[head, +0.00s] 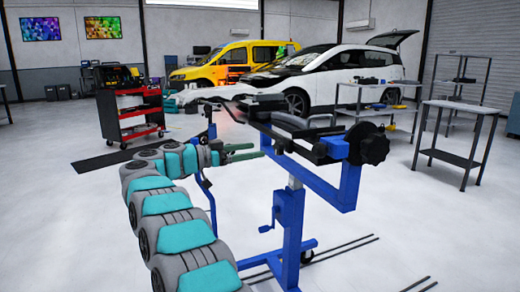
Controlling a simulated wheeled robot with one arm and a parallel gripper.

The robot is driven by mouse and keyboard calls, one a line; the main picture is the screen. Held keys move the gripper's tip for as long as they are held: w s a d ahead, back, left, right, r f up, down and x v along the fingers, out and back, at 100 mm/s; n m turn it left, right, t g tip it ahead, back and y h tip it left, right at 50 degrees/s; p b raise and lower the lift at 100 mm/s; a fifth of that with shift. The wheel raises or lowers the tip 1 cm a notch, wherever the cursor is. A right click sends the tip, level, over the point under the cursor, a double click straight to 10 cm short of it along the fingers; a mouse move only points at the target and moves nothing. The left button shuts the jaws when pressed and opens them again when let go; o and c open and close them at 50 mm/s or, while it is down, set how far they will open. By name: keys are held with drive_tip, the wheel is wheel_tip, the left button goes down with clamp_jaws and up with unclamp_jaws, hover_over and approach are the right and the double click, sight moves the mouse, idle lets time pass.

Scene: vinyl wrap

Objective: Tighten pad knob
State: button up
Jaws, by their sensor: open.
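A large black knob (374,146) with a lobed rim sits at the right end of a blue work stand (292,208). It is probably the pad knob, though other small knobs on the stand are hard to tell apart. Dark pads and black bars (290,126) lie along the stand's top. My gripper (257,151) has green fingers pointing right and is open. It appears near the left side of the stand, left of the knob and apart from it. Whether it touches the stand's bars cannot be told.
A blue crank handle (272,221) sticks out low on the stand. A grey metal table (462,108) stands at the right and a red tool cart (130,112) at the back left. A white car (345,72) and a yellow van (232,64) are behind. Open floor lies at the right front.

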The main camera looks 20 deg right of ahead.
sight(276, 147)
drive_tip(key=d, duration=0.7)
drive_tip(key=shift+w+d, duration=0.1)
drive_tip(key=shift+d, duration=0.3)
drive_tip(key=c, duration=1.4)
drive_tip(key=shift+o, duration=0.2)
